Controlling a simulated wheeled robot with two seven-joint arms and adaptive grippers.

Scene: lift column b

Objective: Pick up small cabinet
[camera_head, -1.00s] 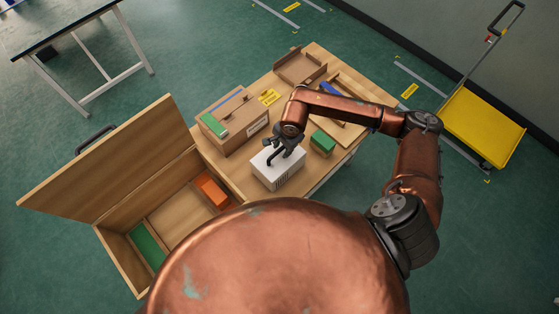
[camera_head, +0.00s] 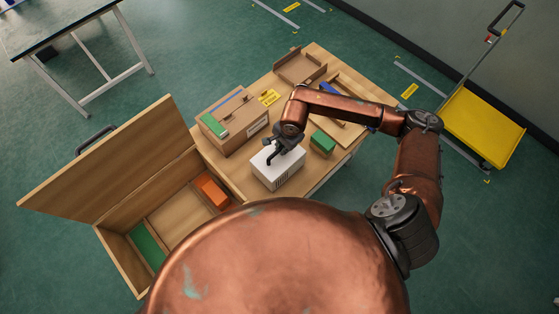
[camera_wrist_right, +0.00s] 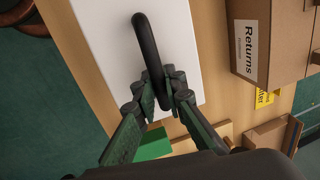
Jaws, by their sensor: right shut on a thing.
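The small cabinet is a white box (camera_head: 281,176) with dark slots on its front side. It stands on the wooden table near its front edge. In the right wrist view its white top (camera_wrist_right: 105,45) carries a black curved handle (camera_wrist_right: 150,45). My right gripper (camera_head: 271,160) is above the cabinet's top, and in the right wrist view my right gripper (camera_wrist_right: 166,98) has its fingers closed around the handle. The cabinet looks upright; I cannot tell any gap under it. My left gripper is not in view.
A cardboard box labelled Returns (camera_head: 235,125) stands left of the cabinet and a green block (camera_head: 322,143) right of it. An open wooden chest (camera_head: 112,262) holds orange and green blocks. A cardboard tray (camera_head: 300,66) lies behind. A yellow cart (camera_head: 483,125) stands at right.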

